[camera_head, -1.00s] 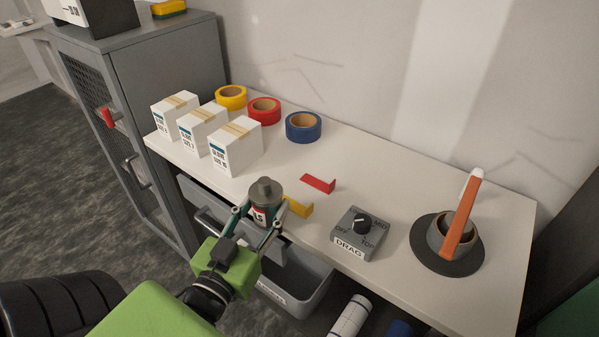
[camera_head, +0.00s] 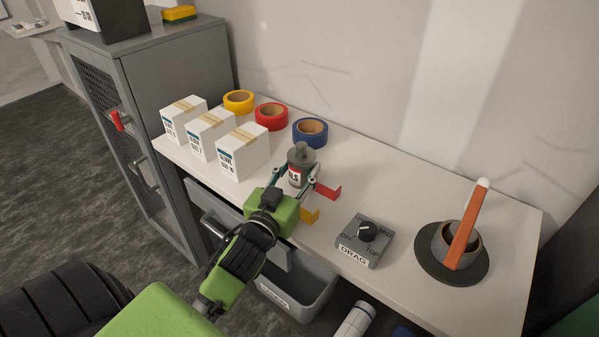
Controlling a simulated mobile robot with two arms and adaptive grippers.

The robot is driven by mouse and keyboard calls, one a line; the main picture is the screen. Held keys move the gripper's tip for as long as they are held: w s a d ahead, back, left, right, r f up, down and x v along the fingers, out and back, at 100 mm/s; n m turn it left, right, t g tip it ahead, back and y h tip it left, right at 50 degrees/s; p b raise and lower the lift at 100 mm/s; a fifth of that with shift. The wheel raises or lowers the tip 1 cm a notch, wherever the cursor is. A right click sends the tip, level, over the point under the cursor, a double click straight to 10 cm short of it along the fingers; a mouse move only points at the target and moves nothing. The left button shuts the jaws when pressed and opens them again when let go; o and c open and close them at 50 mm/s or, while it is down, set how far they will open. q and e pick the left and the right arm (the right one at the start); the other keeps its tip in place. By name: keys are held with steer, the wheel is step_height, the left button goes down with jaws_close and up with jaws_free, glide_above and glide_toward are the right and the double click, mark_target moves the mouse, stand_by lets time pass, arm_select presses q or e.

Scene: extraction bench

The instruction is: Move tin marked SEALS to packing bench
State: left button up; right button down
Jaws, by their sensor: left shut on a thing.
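The tin (camera_head: 302,156) is a grey can with a knobbed top and a white and red label. Only the letters "LS" show on it; the rest is hidden. My left gripper (camera_head: 297,176) is shut on the tin, with one finger on each side. The tin is upright over the white bench (camera_head: 400,200), left of a red bracket (camera_head: 328,191) and behind a yellow bracket (camera_head: 310,215). I cannot tell whether its base touches the bench; the gripper hides it. My right gripper is not in view.
Three white boxes (camera_head: 243,155) and yellow, red and blue tape rolls (camera_head: 310,132) stand at the back left. A grey DRAG dial box (camera_head: 364,241) and a round holder with an orange-handled tool (camera_head: 465,240) stand right. An open grey drawer (camera_head: 290,290) is below the front edge.

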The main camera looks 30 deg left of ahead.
arm_select(q)
steer(key=shift+w+f, duration=0.1)
steer(key=shift+f, duration=0.6)
steer(key=o, duration=1.6)
steer(key=shift+f, duration=0.1)
steer(key=shift+c, duration=0.2)
steer(key=shift+s, duration=0.25)
steer(key=s, duration=0.3)
steer(key=s+d+b, duration=0.1)
steer(key=s, duration=0.2)
steer(key=s+d+b, duration=0.1)
steer(key=s, duration=0.3)
steer(key=shift+f, duration=0.1)
steer(key=shift+s+d, duration=0.1)
steer(key=shift+s, duration=0.65)
